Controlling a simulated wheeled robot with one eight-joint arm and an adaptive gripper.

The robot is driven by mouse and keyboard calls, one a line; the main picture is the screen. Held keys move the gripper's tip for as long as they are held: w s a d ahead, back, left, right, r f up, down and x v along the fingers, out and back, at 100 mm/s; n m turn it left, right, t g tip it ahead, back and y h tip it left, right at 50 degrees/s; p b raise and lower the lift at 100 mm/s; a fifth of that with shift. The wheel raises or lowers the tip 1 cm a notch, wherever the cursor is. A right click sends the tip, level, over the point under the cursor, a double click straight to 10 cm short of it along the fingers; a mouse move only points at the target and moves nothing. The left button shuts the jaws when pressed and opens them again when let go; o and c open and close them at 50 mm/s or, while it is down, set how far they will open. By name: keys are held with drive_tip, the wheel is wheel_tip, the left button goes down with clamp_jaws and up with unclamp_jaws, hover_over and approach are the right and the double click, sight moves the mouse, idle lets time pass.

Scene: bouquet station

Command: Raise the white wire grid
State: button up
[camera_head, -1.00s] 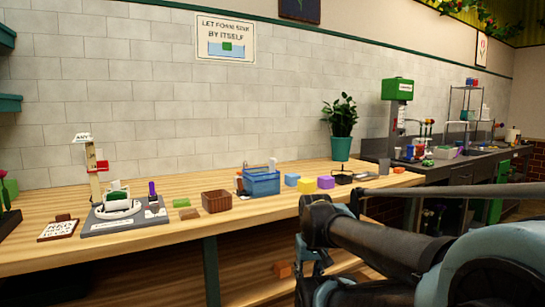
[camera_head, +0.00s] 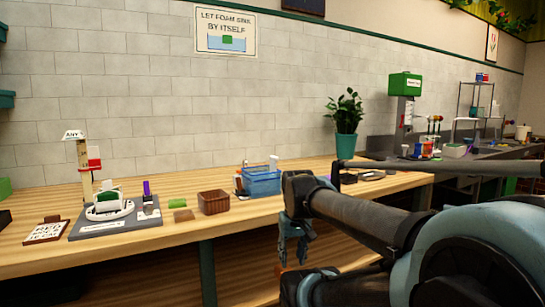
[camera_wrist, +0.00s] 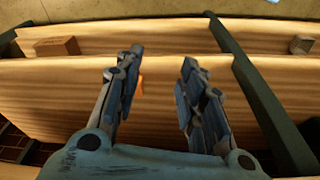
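I cannot make out a white wire grid for certain in either view. A blue see-through tub (camera_head: 262,182) stands on the wooden table, with a small white upright piece (camera_head: 273,162) at its back right; whether that belongs to the grid I cannot tell. My gripper (camera_head: 293,258) hangs with fingers downward in front of the table's front edge, lower than the tub and to its right in the picture. In the wrist view my gripper (camera_wrist: 162,58) is open, its two fingers apart with nothing held between them.
A brown basket (camera_head: 214,202) stands left of the tub. A grey base (camera_head: 115,220) with a white dish and post is farther left. A potted plant (camera_head: 345,120) stands behind my arm. The wrist view shows a brown block (camera_wrist: 57,46) and an orange piece (camera_wrist: 139,83) behind a finger.

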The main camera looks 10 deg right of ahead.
drive_tip(key=w+r+n+g, duration=0.1)
drive_tip(key=w+r, duration=1)
drive_tip(key=r, duration=0.3)
drive_tip(key=w+r+n, duration=0.1)
drive_tip(key=w+r, duration=1)
drive_tip(key=r, duration=0.3)
drive_tip(key=w+r+n+g, duration=0.1)
drive_tip(key=w+r, duration=1)
drive_tip(key=r, duration=0.3)
wheel_tip(320, 180, down, 17)
drive_tip(key=shift+s+r, duration=0.1)
drive_tip(key=shift+s, duration=0.05)
clamp_jaws()
